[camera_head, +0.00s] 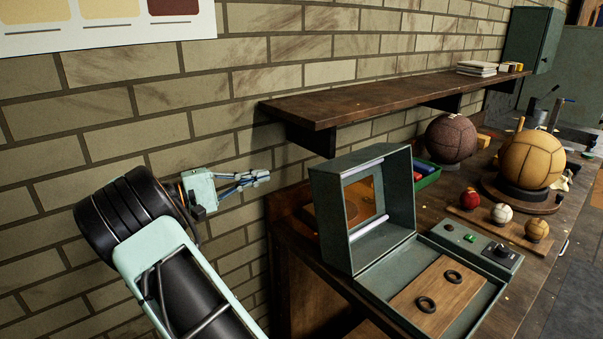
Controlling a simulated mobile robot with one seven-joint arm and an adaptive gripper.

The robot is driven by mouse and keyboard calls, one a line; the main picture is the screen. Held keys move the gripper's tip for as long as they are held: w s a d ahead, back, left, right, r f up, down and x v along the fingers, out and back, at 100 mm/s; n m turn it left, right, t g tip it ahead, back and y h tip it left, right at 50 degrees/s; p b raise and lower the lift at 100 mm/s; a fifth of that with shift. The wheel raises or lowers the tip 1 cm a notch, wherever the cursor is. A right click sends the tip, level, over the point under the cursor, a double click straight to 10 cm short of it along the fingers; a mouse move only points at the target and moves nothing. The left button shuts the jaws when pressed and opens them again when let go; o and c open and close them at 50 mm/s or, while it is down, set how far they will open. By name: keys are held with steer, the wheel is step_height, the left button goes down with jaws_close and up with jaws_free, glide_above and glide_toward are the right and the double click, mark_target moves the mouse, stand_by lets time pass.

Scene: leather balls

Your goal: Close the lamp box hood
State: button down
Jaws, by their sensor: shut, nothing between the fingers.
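The lamp box is a grey-green case near the workbench's front left. Its hood (402,205) stands raised at the left edge of the base, its open side facing right, with pale tubes and a lit window inside. The base (470,322) lies flat and open, holding a wooden board (432,290) with two black rings. My gripper (262,177) is in the air to the left of the hood, in front of the brick wall. Its fingers are together, point right, and are apart from the hood. Nothing is in them.
A control panel (470,240) with knobs adjoins the base. Three small balls on a strip (480,222), a dark ball (451,138) and a tan ball (532,160) stand beyond. A wooden shelf (390,97) juts from the wall above the hood. Space around my gripper looks clear.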

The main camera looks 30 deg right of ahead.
steer(key=s+d+p, duration=0.1)
steer(key=s+d, duration=0.4)
steer(key=d, duration=0.5)
steer(key=shift+s+d, duration=0.25)
steer(key=shift+s, duration=0.05)
steer(key=shift+r, duration=0.1)
